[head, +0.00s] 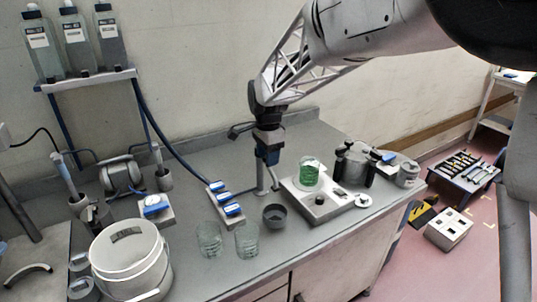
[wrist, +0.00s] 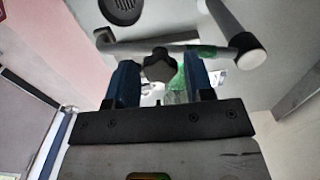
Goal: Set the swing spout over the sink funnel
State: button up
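The sink funnel (head: 275,216), a dark grey round cup, sits on the bench in front of the spout. A dark perforated round (wrist: 122,9) at the wrist view's top may be this funnel.
A grey tray (head: 318,208) with a green beaker (head: 309,172) stands right of the spout. Two clear beakers (head: 209,239) stand in front. A blue-switched strip (head: 226,203) and hose lie left, beyond a white bucket (head: 128,262). Dark bottles (head: 352,165) stand right.

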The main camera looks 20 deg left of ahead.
jog(key=shift+o, duration=0.8)
jog(key=shift+r, duration=3.95)
jog(key=shift+d, duration=0.1)
